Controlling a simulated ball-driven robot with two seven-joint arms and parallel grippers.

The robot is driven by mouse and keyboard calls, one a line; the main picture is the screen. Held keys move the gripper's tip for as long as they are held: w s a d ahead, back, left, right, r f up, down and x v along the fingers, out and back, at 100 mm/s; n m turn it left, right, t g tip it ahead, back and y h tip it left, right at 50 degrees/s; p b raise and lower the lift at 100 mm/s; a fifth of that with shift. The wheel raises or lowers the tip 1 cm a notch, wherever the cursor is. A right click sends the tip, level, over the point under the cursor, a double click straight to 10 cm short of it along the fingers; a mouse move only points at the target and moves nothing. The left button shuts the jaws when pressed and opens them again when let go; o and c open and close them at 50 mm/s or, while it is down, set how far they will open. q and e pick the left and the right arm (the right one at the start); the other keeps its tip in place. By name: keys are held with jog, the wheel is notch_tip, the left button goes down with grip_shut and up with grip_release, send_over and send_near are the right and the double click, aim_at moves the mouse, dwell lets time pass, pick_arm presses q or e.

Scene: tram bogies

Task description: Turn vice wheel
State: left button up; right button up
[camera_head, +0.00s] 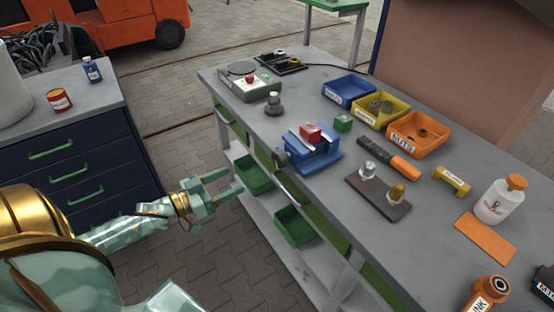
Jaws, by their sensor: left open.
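A blue vice (318,154) stands near the front edge of the grey workbench (290,205), with a red block (311,132) between its jaws. Its dark wheel (280,159) is on the left side of the vice, at the bench's front edge. My left gripper (232,182) is open and empty. It is in front of the bench, apart from the wheel and to its lower left in the picture. My right gripper is out of view.
Blue, yellow and orange bins (418,148) stand behind the vice. A green block (343,123), an orange-handled file (388,158) and a dark tray (378,197) lie nearby. Green bins (295,227) sit on the shelf below. A dark blue cabinet (75,160) stands at left.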

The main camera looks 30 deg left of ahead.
aim_at(276, 160)
pick_arm(q)
jog(key=b+x, duration=0.2)
jog(key=x, duration=1.4)
jog(key=shift+d+b, duration=0.15)
jog(key=shift+b, duration=0.2)
jog(key=c, duration=1)
